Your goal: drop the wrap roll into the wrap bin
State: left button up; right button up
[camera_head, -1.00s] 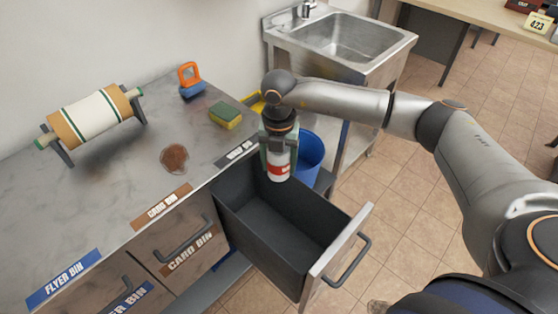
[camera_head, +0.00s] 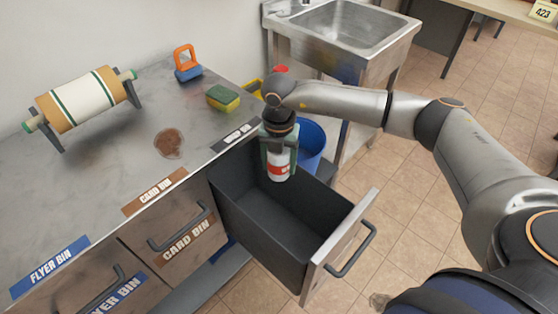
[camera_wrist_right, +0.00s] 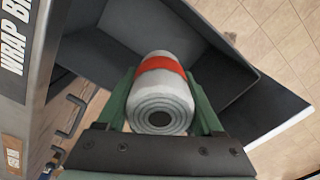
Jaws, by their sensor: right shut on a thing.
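The wrap roll (camera_head: 279,169), white with a red band, hangs upright in my right gripper (camera_head: 279,158). In the wrist view, the green fingers of my right gripper (camera_wrist_right: 162,100) are closed on the sides of the wrap roll (camera_wrist_right: 161,88), its ringed end facing the camera. The wrap bin (camera_head: 328,245) is an open dark drawer that looks empty. The roll is over its back end, near the counter; its exact height above the floor of the drawer is hard to tell. A label reading WRAP BIN shows on the front edge in the wrist view (camera_wrist_right: 12,38). My left gripper is not in view.
A cream roll with green stripes (camera_head: 83,100) lies on a stand on the counter. A sponge (camera_head: 223,98), an orange-handled brush (camera_head: 187,62) and a brown stain (camera_head: 169,144) are also there. A blue bucket (camera_head: 311,145) stands behind the drawer, near the sink (camera_head: 345,28). Two closed drawers are at left.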

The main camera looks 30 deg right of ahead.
jog(key=o, duration=1.3)
jog(key=shift+o, duration=0.2)
jog(key=shift+r, duration=0.1)
jog(key=shift+r, duration=0.25)
notch_tip(320, 180, up, 12)
jog(key=shift+f, duration=0.1)
